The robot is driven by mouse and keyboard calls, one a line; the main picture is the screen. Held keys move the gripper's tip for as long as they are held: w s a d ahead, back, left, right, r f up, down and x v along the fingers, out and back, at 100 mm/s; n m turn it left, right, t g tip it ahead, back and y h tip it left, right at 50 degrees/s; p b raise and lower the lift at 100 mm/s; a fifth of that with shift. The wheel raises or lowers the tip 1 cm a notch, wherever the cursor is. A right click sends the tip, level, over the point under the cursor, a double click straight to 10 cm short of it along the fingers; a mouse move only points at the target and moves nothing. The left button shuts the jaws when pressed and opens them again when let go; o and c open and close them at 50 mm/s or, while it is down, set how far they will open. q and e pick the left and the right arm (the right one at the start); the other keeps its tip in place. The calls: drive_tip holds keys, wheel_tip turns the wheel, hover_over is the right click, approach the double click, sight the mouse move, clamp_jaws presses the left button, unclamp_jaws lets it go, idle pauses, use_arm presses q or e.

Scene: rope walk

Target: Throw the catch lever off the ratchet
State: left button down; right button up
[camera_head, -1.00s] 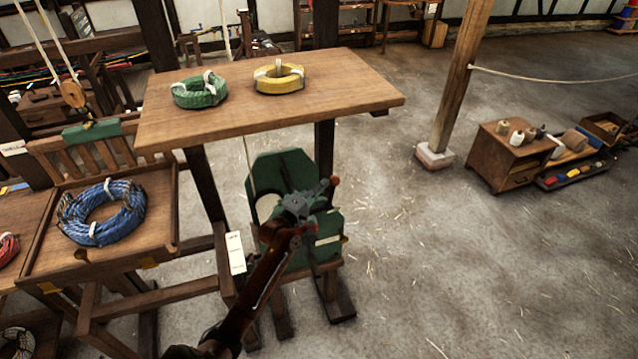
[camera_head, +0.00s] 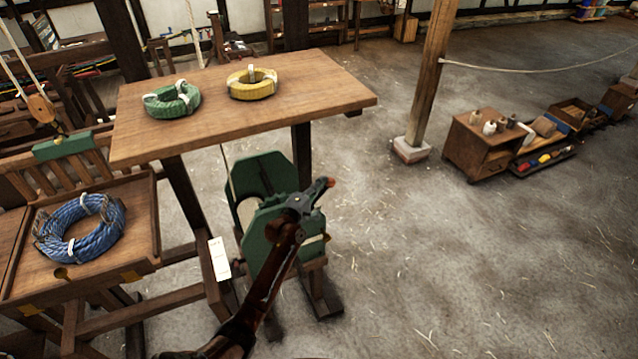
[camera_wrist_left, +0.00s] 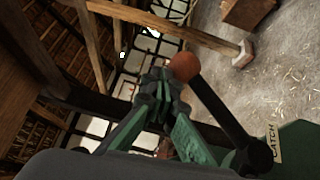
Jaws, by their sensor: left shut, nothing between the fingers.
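The catch lever is a black arm (camera_wrist_left: 218,108) with an orange-red ball knob (camera_wrist_left: 185,67). Its pivot is beside a "CATCH" label (camera_wrist_left: 275,142) on green housing. In the head view the knob (camera_head: 331,182) peeks out just past my left gripper (camera_head: 318,188), at the right of the green ratchet machine (camera_head: 262,180). My left gripper is shut and empty; in the wrist view its fingertips (camera_wrist_left: 160,85) are right beside the knob. I cannot tell whether they touch it. My gripper and forearm hide part of the machine and lever. My right gripper is not in view.
A wooden table (camera_head: 320,95) with green (camera_head: 172,112) and yellow rope coils (camera_head: 252,92) stands behind the machine. A tray bench (camera_head: 140,240) with a blue coil (camera_head: 80,228) is at left.

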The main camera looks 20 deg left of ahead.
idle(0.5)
use_arm(q)
drive_tip(key=shift+s+a+r, duration=0.15)
drive_tip(key=shift+a+r, duration=0.05)
drive_tip(key=shift+r, duration=0.1)
drive_tip(key=s+a+r, duration=0.2)
drive_tip(key=s+r, duration=0.3)
drive_tip(key=s, duration=0.5)
drive_tip(key=shift+s+a+r, duration=0.3)
drive_tip(key=shift+s, duration=0.1)
